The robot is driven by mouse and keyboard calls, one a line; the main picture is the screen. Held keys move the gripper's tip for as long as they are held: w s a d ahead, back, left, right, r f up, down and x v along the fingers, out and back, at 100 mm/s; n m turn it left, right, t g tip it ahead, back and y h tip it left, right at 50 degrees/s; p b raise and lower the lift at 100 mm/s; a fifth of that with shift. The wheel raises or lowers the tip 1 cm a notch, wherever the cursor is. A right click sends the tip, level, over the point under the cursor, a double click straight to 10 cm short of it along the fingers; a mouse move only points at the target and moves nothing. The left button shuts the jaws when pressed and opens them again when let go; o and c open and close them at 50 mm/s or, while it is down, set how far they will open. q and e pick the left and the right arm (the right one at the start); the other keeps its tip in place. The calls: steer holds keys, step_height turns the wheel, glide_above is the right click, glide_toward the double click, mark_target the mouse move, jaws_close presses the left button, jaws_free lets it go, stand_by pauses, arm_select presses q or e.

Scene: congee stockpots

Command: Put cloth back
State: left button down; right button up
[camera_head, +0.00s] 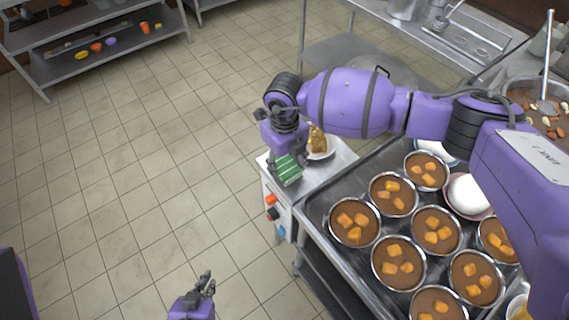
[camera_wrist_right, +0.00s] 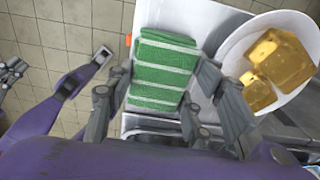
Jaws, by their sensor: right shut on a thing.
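The cloth (camera_head: 288,171) is green with pale stripes and folded into a pad. It is at the front left corner of the small white stand beside the pot counter. My right gripper (camera_head: 287,156) is directly above it, pointing down. In the right wrist view the cloth (camera_wrist_right: 165,68) lies between the fingers of my right gripper (camera_wrist_right: 160,98), which is shut on it. Whether the cloth touches the stand top is hard to tell. My left gripper (camera_head: 205,284) is low in the head view, over the floor, away from the cloth; its finger gap is unclear.
Several bowls of brown congee (camera_head: 354,222) fill the counter to the right. A shelf (camera_head: 60,75) stands at the back left. The floor at left is clear.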

steer(key=shift+f, duration=0.6)
steer(key=shift+f, duration=0.15)
steer(key=o, duration=0.7)
steer(key=shift+o, duration=0.2)
